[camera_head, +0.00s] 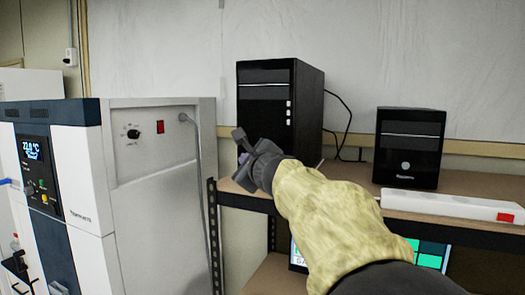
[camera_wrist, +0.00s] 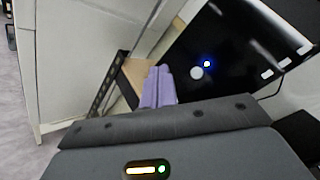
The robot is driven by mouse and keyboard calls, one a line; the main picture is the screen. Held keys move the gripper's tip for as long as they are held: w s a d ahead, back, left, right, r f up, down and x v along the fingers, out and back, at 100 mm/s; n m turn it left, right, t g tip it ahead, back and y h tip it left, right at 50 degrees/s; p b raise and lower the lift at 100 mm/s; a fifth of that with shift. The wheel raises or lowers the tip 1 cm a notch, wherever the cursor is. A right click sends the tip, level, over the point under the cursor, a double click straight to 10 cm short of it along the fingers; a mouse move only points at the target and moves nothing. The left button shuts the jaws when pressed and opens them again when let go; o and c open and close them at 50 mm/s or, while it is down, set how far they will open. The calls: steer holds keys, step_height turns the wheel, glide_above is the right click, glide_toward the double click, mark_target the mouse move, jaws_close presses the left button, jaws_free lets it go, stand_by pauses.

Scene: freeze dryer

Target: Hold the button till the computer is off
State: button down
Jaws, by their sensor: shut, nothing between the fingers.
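The tall black computer (camera_head: 262,92) stands upright on the wooden shelf, behind my gripper. Its front fills the upper right of the wrist view (camera_wrist: 235,40), with a round pale button (camera_wrist: 197,73) and a small lit blue light (camera_wrist: 207,64) beside it. In the head view my gripper hides the lower front and the button. My gripper (camera_head: 241,148) is shut and empty in front of the computer's lower left part. In the wrist view its purple fingertips (camera_wrist: 160,70) are together, left of the button and apart from it in the picture. I cannot tell the depth gap.
A smaller black computer (camera_head: 409,140) stands to the right on the shelf (camera_head: 455,229), behind a white power strip (camera_head: 450,206) with a red switch. A lit screen (camera_head: 431,254) shows below. The grey freeze dryer (camera_head: 155,200) stands close on the left.

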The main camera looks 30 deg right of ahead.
steer(key=w+d+p, duration=0.2)
steer(key=w+d, duration=0.3)
steer(key=d, duration=0.2)
stand_by(0.6)
steer(key=shift+a, duration=0.1)
steer(key=shift+w+a, duration=0.1)
stand_by(1.2)
steer(key=shift+w+d, duration=0.25)
steer(key=shift+d, duration=0.15)
